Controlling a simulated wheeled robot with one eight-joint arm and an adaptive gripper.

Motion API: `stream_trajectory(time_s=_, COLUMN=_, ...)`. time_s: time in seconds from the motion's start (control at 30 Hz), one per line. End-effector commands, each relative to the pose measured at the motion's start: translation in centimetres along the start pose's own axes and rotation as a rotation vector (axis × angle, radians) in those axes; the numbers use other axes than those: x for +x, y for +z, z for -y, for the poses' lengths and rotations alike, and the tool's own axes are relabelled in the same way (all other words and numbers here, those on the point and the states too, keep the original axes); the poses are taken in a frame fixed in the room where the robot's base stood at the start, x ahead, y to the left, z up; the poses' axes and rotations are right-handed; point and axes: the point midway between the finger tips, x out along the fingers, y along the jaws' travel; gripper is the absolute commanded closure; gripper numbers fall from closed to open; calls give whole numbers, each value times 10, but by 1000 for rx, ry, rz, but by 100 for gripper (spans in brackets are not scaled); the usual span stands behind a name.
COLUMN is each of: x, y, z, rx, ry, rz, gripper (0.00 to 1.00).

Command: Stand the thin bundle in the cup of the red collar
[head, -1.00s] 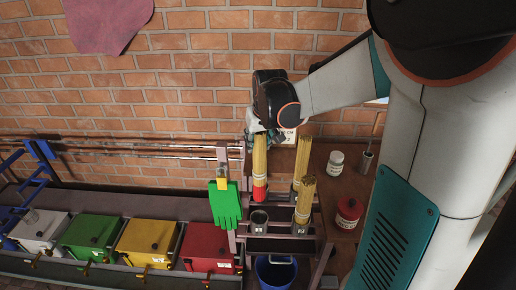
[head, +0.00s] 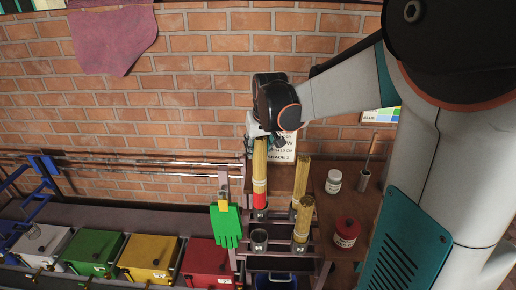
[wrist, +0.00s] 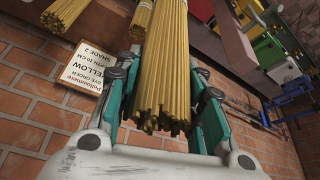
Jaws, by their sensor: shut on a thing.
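My gripper (head: 262,138) is shut on a yellow stick bundle (head: 259,165) near its upper end. Two more bundles stand to the right, one at the back (head: 301,176) and one in front (head: 303,222).
A green glove (head: 226,226) hangs left of the held bundle. Red (head: 207,258), yellow and green boxes stand further left. A red jar (head: 346,231), a white jar (head: 333,181) and a small pot with a stick are at right. A brick wall stands close behind.

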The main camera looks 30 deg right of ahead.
Motion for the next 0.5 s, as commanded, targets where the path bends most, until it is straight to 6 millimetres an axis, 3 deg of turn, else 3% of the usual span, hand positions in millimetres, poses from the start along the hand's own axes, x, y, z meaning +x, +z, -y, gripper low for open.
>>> stream_trajectory(time_s=0.5, x=-37, y=-15, z=0, rx=0, ry=0, rz=0, gripper=100)
